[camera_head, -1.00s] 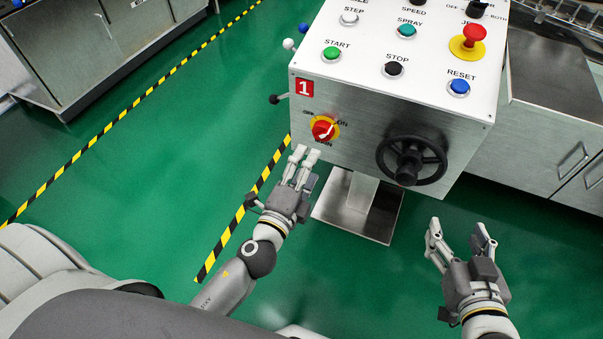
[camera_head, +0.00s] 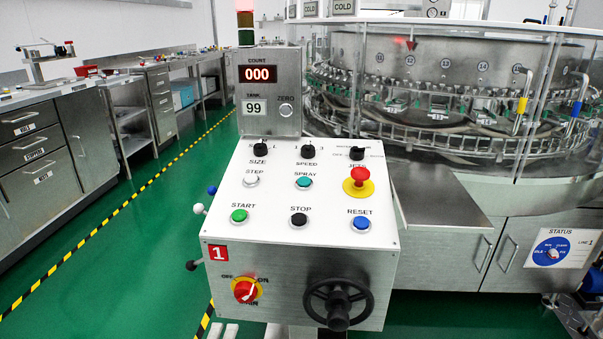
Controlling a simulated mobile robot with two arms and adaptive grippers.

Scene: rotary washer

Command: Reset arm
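The two pale fingertips of my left gripper (camera_head: 224,331) just show at the bottom edge of the head view. They are below the red main switch (camera_head: 245,290) on the front of the control box. The rest of this gripper is cut off, and how far apart its fingers are cannot be judged. My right gripper is out of view. The blue RESET button (camera_head: 361,223) is on the white panel (camera_head: 270,200), with the red emergency knob (camera_head: 359,182) above it. No gripper touches the panel.
A black handwheel (camera_head: 338,303) sticks out of the box front. The counter display (camera_head: 257,73) reads 000, the tank display (camera_head: 254,106) 99. The rotary washer (camera_head: 440,90) stands behind right. Steel cabinets (camera_head: 40,165) line the left. Green floor (camera_head: 130,250) is clear between.

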